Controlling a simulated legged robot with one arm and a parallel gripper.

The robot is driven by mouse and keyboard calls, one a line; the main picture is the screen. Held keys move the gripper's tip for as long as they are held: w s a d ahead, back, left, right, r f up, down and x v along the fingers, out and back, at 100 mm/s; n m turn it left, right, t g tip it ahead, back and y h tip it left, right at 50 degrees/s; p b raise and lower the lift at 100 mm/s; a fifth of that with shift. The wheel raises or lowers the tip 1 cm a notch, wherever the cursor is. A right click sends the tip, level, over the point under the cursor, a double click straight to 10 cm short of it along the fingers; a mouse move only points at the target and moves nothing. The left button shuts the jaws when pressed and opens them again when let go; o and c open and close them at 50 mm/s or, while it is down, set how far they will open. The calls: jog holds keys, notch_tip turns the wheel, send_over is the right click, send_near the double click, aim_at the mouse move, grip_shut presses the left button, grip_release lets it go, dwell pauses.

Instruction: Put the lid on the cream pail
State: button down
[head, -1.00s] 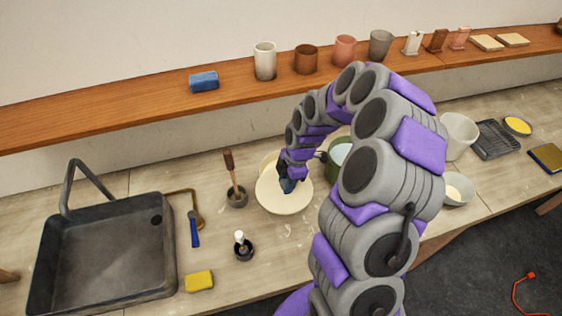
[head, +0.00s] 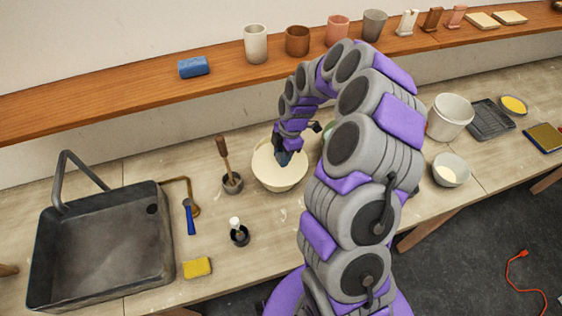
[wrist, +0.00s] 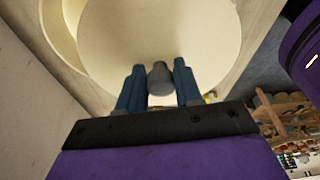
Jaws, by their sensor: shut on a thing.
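My gripper (head: 283,157) is shut on the grey knob (wrist: 160,78) of the round cream lid (wrist: 160,28). In the wrist view, one blue finger is on each side of the knob. The lid (head: 277,168) is over the cream pail (head: 281,187) in the head view, hiding most of its mouth. In the wrist view, a curved cream rim of the pail (wrist: 53,32) shows beyond the lid's left side, so the two look offset there. I cannot tell whether the lid touches the rim.
A brush in a dark pot (head: 232,183) stands close left of the pail. A small dark pot (head: 239,236) and a yellow sponge (head: 197,268) are nearer. A sink (head: 105,245) is at left. A white bucket (head: 449,117) and bowl (head: 451,170) stand right. A shelf (head: 225,80) runs behind.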

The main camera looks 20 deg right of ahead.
jog(key=w+b, duration=0.1)
jog(key=w, duration=0.2)
jog(key=shift+w, duration=0.3)
jog(key=shift+w+d+b, duration=0.25)
jog(key=shift+w, duration=0.35)
jog(key=shift+w+d+b, duration=0.2)
jog(key=shift+w, duration=0.4)
jog(key=shift+d+f+b, duration=0.45)
jog(key=shift+f+b, duration=0.1)
jog(key=shift+f, duration=0.1)
jog(key=shift+a, duration=0.1)
jog(key=shift+a, duration=0.3)
jog(key=shift+s+d+b, duration=0.1)
jog(key=shift+d+b, duration=0.25)
jog(key=shift+b, duration=0.05)
jog(key=shift+a, duration=0.15)
jog(key=shift+f+b, duration=0.35)
jog(key=shift+f, duration=0.2)
jog(key=c, duration=0.7)
grip_release()
